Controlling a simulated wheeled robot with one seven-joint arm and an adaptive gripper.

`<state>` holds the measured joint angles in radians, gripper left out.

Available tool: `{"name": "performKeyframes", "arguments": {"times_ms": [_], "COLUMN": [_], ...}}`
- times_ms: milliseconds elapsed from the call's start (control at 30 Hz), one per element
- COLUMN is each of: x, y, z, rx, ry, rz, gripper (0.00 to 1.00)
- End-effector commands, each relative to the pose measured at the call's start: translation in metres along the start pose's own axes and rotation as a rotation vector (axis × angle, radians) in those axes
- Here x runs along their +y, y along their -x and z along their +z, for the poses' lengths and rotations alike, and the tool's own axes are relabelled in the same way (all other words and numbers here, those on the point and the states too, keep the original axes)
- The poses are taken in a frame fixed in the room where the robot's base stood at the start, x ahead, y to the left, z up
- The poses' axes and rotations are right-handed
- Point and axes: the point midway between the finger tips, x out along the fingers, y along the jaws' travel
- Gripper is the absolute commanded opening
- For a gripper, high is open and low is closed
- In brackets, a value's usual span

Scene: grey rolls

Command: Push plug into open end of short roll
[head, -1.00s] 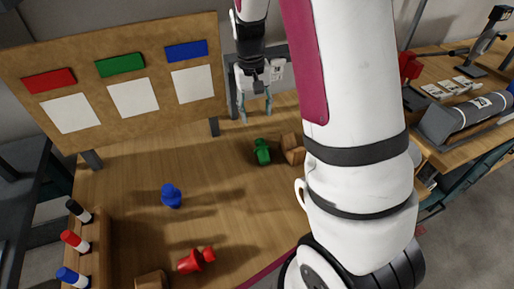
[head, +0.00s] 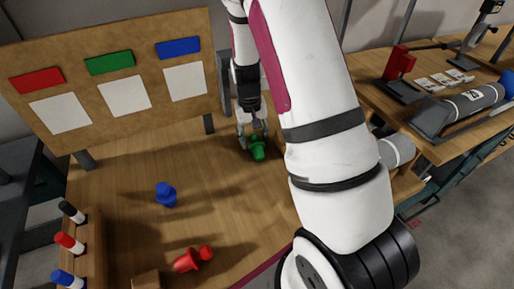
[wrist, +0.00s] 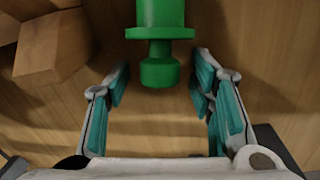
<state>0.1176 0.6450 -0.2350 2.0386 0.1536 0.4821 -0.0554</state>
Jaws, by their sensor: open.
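A green plug-shaped piece (head: 258,150) lies on the wooden table. It has a wide flange and a narrower knob, and it also shows in the wrist view (wrist: 160,33). My gripper (head: 251,137) is open at its near end. In the wrist view, the two teal-padded fingers (wrist: 160,82) stand on either side of the knob, with a gap on each side. A blue piece (head: 166,195) and a red piece (head: 193,259) of similar kind are on the table. A grey roll (head: 398,150) is partly hidden behind my arm; its open end cannot be made out.
A longer grey roll (head: 472,101) with a label rests on the right-hand bench. Brown blocks (wrist: 52,45) lie close to the green piece. A board (head: 60,88) with coloured labels stands behind. Markers (head: 69,243) sit in a rack at left.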

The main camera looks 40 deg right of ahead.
Motion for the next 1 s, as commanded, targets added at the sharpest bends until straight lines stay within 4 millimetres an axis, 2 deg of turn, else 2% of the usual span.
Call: {"name": "performKeyframes", "arguments": {"times_ms": [200, 267, 433, 767, 867, 1000], "x": [0.000, 0.000, 0.000, 0.000, 0.001, 0.002], "y": [-0.001, -0.001, -0.001, 0.001, 0.011, 0.036], "z": [0.000, 0.000, 0.000, 0.000, -0.001, -0.001], "rx": [0.000, 0.000, 0.000, 0.001, 0.004, 0.005], "ry": [0.000, 0.000, 0.000, 0.000, 0.000, 0.001], "rz": [0.000, 0.000, 0.000, 0.000, -0.001, -0.002], "gripper": [0.49, 0.38, 0.00, 0.00, 0.00, 0.00]}}
